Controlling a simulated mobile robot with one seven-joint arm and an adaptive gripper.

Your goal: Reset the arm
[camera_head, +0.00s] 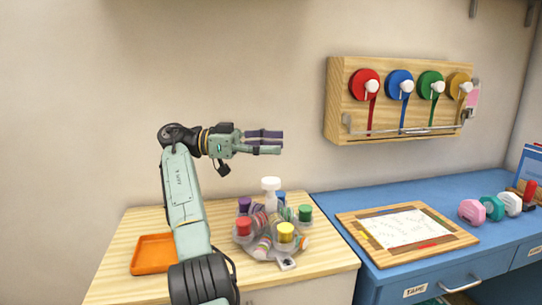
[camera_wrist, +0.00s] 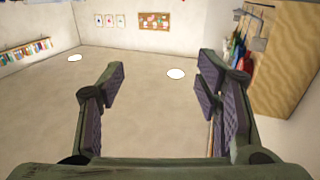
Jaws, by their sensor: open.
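My arm (camera_head: 184,195) stands up over the left part of the wooden counter, bent at its upper joint. My gripper (camera_head: 281,142) points level to the right, high above the counter and in front of the plain wall. In the wrist view my gripper (camera_wrist: 160,82) has its dark-padded fingers spread wide apart. Nothing is between them, and it touches nothing.
Below my gripper, a clear carousel (camera_head: 249,247) holds several colored-capped bottles on the wooden counter (camera_head: 335,258). An orange tray (camera_head: 153,254) lies left. A wooden wall rack (camera_head: 338,85) with colored reels hangs right, above a framed board (camera_head: 450,240) on the blue desk.

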